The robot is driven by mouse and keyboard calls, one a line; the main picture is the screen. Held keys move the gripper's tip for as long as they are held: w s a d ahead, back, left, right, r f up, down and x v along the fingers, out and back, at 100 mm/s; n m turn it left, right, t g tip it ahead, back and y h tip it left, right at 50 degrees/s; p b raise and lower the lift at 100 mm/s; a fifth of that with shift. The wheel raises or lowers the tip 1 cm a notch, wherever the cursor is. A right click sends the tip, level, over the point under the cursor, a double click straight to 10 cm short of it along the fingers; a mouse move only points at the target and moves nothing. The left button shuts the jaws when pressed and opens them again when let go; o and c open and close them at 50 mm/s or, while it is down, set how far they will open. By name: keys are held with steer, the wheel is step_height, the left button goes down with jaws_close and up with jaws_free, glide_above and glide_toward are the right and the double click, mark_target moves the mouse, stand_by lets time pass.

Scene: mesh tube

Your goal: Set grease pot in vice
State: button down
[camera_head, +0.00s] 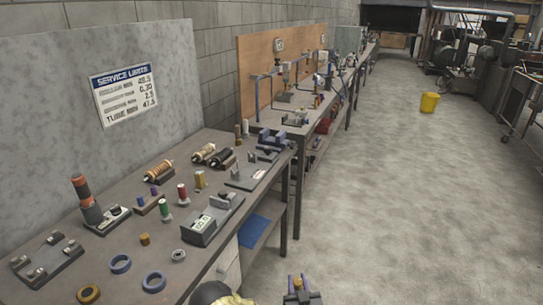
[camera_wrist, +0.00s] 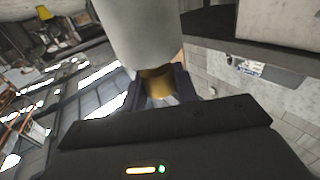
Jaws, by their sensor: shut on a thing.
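My gripper (camera_head: 300,292) shows at the bottom edge of the head view, out over the floor in front of the bench. In the wrist view my gripper (camera_wrist: 159,88) is shut on a small gold-coloured pot, which I take as the grease pot (camera_wrist: 158,82). A pale cylinder above hides part of the pot. The blue vice (camera_head: 272,139) stands on the bench near its far right end, well away from my gripper. Its jaw gap is too small to make out.
The bench (camera_head: 110,250) carries a grey gauge block (camera_head: 212,220), coloured spools, blue rings (camera_head: 154,282) and a small brass piece (camera_head: 144,239). A second bench with a wooden backboard (camera_head: 285,60) stands beyond. The floor to the right (camera_head: 400,200) is clear, with a yellow bucket (camera_head: 429,102) far off.

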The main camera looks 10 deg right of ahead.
steer(key=r+p, duration=0.1)
steer(key=r, duration=0.1)
steer(key=r+p, duration=0.2)
steer(key=s+r+p, duration=0.1)
steer(key=r, duration=0.1)
steer(key=shift+r, duration=0.35)
steer(key=shift+w+f, duration=0.1)
